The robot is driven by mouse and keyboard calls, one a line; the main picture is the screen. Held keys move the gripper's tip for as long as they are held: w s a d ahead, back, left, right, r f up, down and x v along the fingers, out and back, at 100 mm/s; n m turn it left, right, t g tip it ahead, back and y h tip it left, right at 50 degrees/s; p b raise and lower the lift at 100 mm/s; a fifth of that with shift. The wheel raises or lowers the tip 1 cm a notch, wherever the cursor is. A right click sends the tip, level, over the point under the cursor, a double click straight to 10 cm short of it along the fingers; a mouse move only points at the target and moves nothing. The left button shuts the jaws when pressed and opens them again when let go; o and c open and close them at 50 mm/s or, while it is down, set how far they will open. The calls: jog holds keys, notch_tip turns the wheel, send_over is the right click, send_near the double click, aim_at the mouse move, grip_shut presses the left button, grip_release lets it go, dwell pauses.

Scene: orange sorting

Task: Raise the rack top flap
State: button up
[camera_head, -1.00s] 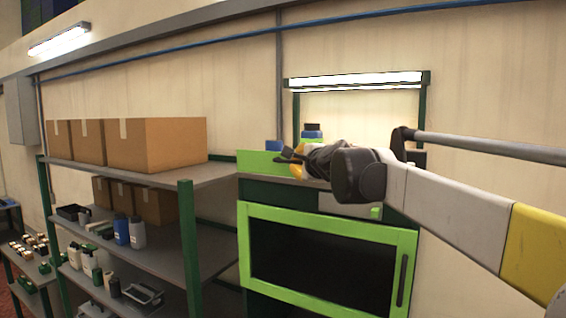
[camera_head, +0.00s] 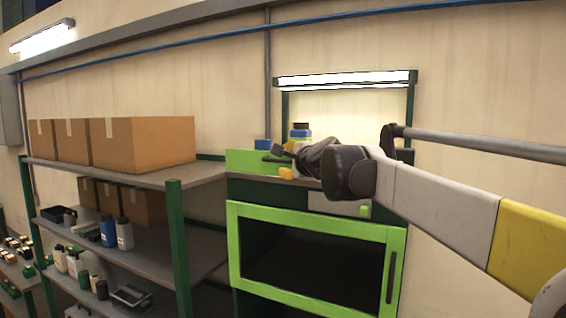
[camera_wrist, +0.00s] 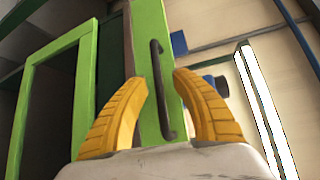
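The rack top flap (camera_head: 246,161) is a narrow bright green panel along the top of the dark rack in the head view. In the wrist view the flap (camera_wrist: 150,35) runs up the middle, with a dark bar handle (camera_wrist: 158,75) on its face. My gripper (camera_wrist: 160,80) is open. Its two yellow fingers stand on either side of the handle, apart from each other; whether they touch it I cannot tell. In the head view my gripper (camera_head: 287,160) is at the flap, and my own arm hides the flap's right part.
Below the flap is a green-framed door (camera_head: 310,213) with its own dark handle (camera_head: 391,277). Blue-capped bottles (camera_head: 300,132) stand behind the flap. A grey shelf (camera_head: 190,177) with cardboard boxes (camera_head: 142,144) adjoins on the left. A lit lamp (camera_head: 345,80) hangs above.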

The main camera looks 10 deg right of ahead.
jog(key=v, duration=1.1)
jog(key=shift+s, duration=0.2)
jog(key=shift+f, duration=0.1)
jog(key=s+f+n+g+b, duration=0.3)
jog(key=s+f+n+b, duration=0.3)
jog(key=f, duration=2.1)
jog(key=s+f+n+g+h+b, duration=0.1)
jog(key=s+f+n+g+b, duration=0.2)
jog(key=s+f+b, duration=1.1)
jog(key=s+f+n+g+h+b, duration=0.1)
jog(key=s+f+n+b, duration=0.8)
jog(key=f+b, duration=1.5)
notch_tip(320, 180, down, 16)
jog(key=shift+s+f+g, duration=0.2)
jog(key=shift+s+g, duration=0.7)
jog(key=shift+s, duration=0.05)
jog(key=shift+a, duration=0.1)
